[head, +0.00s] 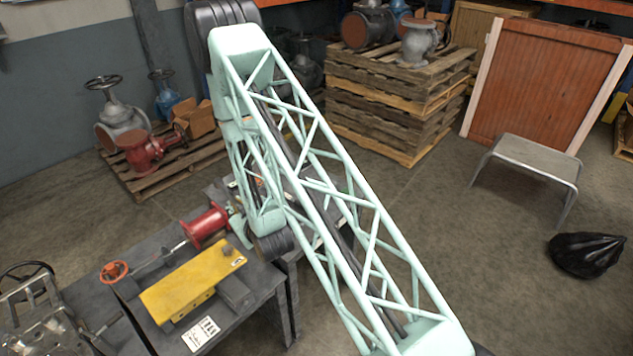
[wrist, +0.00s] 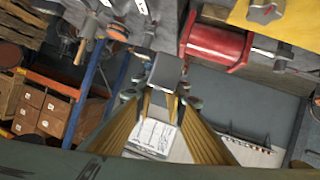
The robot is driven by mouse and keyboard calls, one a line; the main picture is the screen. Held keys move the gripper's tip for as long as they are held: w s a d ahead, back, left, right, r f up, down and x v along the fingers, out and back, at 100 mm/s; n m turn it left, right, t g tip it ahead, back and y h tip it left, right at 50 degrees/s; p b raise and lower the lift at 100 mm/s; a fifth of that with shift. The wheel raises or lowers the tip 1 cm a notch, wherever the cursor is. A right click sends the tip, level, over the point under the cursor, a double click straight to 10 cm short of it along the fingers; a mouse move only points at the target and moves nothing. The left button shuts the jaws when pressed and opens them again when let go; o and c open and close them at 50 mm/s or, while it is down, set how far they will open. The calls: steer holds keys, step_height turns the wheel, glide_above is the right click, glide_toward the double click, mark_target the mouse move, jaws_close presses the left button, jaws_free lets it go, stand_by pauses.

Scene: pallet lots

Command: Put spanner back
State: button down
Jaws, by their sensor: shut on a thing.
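In the wrist view my gripper (wrist: 163,97) reaches away from the camera, its two yellowish fingers drawn close together. It is shut on a grey flat piece, the spanner (wrist: 167,72), seen nearly end-on between the fingertips. Most of the spanner's shape is hidden. In the head view my pale green lattice arm crosses the middle and comes down near the right end of the grey workbench (head: 262,283). My gripper and the spanner cannot be made out clearly there.
A red cylindrical part (head: 205,227) and a yellow block (head: 193,284) lie on the bench. The red part also shows in the wrist view (wrist: 217,46). A white sign (head: 201,334) lies at the bench front. A metal stool (head: 535,158) and black bag (head: 587,255) stand right, with clear floor around.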

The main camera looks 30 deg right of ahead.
steer(key=shift+d, duration=0.1)
steer(key=shift+w+d+f, duration=0.15)
steer(key=shift+w+d, duration=0.15)
steer(key=shift+d, duration=0.1)
steer(key=d+f+n+y+b, duration=0.1)
steer(key=d+f+b, duration=0.1)
steer(key=d, duration=1.4)
steer(key=d+f+n+y+b, duration=0.1)
steer(key=d+b, duration=0.3)
steer(key=d, duration=1.1)
steer(key=shift+w+d+f, duration=0.25)
steer(key=shift+d+f, duration=0.15)
steer(key=shift+f, duration=0.55)
steer(key=shift+f+b, duration=0.85)
steer(key=shift+f, duration=2.35)
steer(key=shift+f+b, duration=0.45)
steer(key=shift+f, duration=0.15)
steer(key=c, duration=2.5)
jaws_free()
steer(key=shift+c, duration=0.2)
